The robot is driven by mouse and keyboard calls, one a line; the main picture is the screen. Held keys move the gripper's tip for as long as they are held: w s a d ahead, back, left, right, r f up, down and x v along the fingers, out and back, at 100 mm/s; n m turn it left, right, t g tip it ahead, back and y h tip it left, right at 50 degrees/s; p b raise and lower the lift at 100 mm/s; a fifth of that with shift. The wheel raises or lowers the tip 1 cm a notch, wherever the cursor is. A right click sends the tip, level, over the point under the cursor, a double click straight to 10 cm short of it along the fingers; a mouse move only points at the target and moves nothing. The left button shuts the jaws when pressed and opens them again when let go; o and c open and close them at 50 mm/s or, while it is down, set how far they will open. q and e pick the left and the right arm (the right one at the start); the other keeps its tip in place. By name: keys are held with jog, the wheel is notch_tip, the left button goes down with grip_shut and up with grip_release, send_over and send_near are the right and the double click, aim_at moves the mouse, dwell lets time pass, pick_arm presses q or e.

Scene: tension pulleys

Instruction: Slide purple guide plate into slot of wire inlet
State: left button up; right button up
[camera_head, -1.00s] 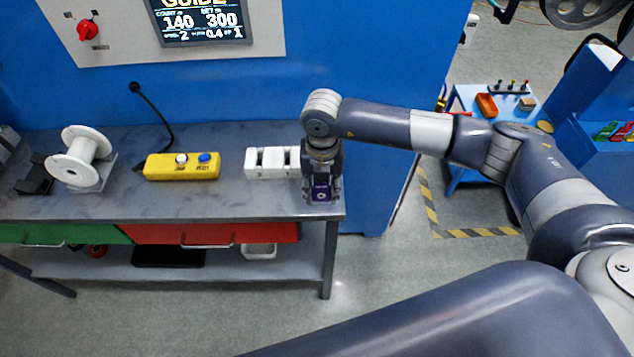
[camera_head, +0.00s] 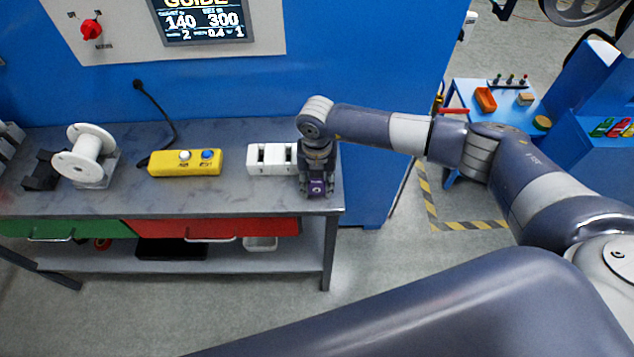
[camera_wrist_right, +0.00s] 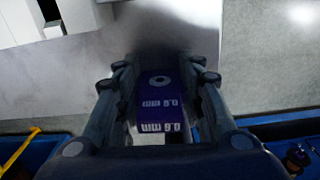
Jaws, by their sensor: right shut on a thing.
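The purple guide plate (camera_head: 318,187) is at the front right corner of the workbench. A white block with dark slots (camera_head: 258,160) stands just left of the gripper, apart from the plate. Its near part (camera_wrist_right: 68,14) shows at the wrist view's upper left. I cannot tell which part is the wire inlet. My left gripper is not in view.
A yellow button box (camera_head: 185,169) and a white spool (camera_head: 84,160) stand farther left on the grey workbench (camera_head: 225,195). A black part (camera_head: 42,170) lies beside the spool. The blue machine wall (camera_head: 380,70) rises behind. The bench front strip is clear.

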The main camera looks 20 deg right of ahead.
jog(key=o, duration=1.1)
jog(key=shift+f, duration=0.1)
jog(key=shift+o, duration=0.2)
